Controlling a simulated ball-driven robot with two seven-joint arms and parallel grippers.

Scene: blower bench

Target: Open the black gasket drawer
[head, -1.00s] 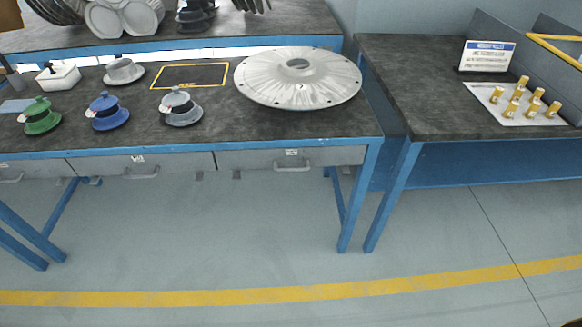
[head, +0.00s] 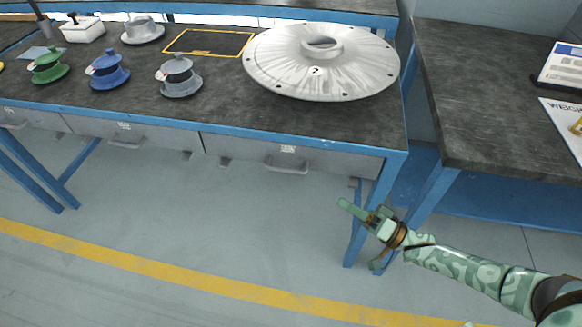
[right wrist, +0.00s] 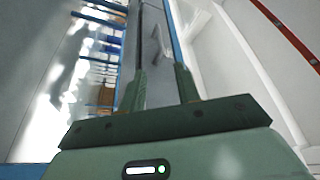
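Grey drawers sit shut under the front edge of the bench. The right drawer (head: 335,162) has a grey handle (head: 287,168) and a small white label (head: 288,149). The middle drawer (head: 165,135) and the left drawer (head: 38,117) also have handles and small labels. The labels are too small to read, so I cannot tell which is the black gasket drawer. My right gripper (head: 362,236) is open and empty, below and right of the right drawer's handle, near the bench's right leg. Its two spread fingers show in the right wrist view (right wrist: 160,88). My left gripper is out of view.
On the bench top (head: 225,115) stand a large pale disc (head: 300,75), green (head: 48,66), blue (head: 107,72) and grey (head: 178,78) flanged parts, and a white box (head: 83,30). A second bench (head: 480,110) is at right. The floor (head: 200,220) in front is clear.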

